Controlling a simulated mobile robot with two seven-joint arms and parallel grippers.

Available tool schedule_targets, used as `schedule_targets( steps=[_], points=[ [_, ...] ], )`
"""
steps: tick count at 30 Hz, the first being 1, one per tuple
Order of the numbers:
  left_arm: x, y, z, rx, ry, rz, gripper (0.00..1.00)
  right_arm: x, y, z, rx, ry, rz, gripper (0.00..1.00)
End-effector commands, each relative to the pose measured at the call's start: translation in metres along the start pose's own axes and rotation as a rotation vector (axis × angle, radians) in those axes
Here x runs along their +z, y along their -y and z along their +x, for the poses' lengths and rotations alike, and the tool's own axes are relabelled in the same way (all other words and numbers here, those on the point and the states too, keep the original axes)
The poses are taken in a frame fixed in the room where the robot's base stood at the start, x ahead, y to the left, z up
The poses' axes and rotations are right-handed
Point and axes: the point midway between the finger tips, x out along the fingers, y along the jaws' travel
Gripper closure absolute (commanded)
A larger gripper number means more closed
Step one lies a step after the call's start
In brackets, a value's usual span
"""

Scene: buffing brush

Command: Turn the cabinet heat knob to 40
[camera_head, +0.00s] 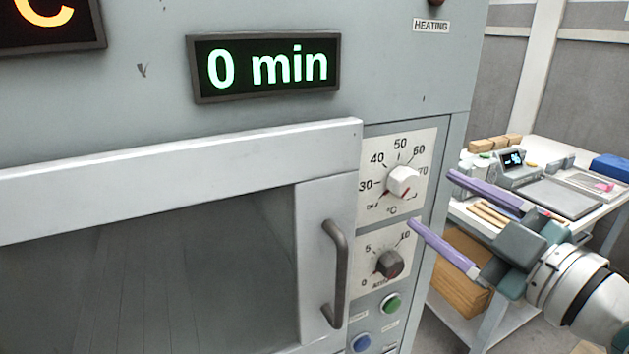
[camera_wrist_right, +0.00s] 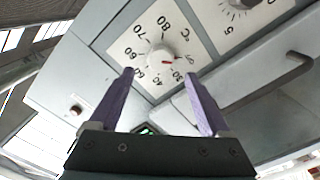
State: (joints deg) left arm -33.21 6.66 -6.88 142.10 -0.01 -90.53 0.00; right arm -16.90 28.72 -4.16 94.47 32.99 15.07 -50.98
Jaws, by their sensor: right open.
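The white heat knob (camera_head: 403,180) sits on a pale dial plate marked in °C, with 30, 40, 50, 60 and 70 readable around it. It also shows in the right wrist view (camera_wrist_right: 160,58), where its red mark points away from 40, toward the low end of the scale near 30. My right gripper (camera_head: 430,198) is open and empty, its two purple fingers reaching toward the dial from the right. In the wrist view the fingertips (camera_wrist_right: 158,75) appear on either side of the knob's lower part, apparently short of it. My left gripper is not in view.
Below is a dark timer knob (camera_head: 389,264), then a green button (camera_head: 391,303) and a blue button (camera_head: 361,342). A grey door handle (camera_head: 335,273) juts out to the left of them. The display (camera_head: 265,67) reads 0 min. A cluttered table (camera_head: 590,213) stands at the right.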

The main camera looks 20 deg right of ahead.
Motion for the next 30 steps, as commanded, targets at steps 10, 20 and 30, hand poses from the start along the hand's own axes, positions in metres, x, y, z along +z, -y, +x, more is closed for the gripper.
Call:
schedule_targets(
  steps=[10, 20, 30],
  points=[
    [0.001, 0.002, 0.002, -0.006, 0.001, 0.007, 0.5, 0.0, 0.001, 0.052, 0.0, -0.001, 0.001, 0.19],
    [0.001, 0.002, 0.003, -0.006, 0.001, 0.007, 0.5, 0.0, 0.001, 0.062, -0.002, 0.001, 0.002, 0.19],
    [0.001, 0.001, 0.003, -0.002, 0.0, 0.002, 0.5, 0.0, 0.001, 0.062, -0.002, 0.0, 0.002, 0.45]
  ],
)
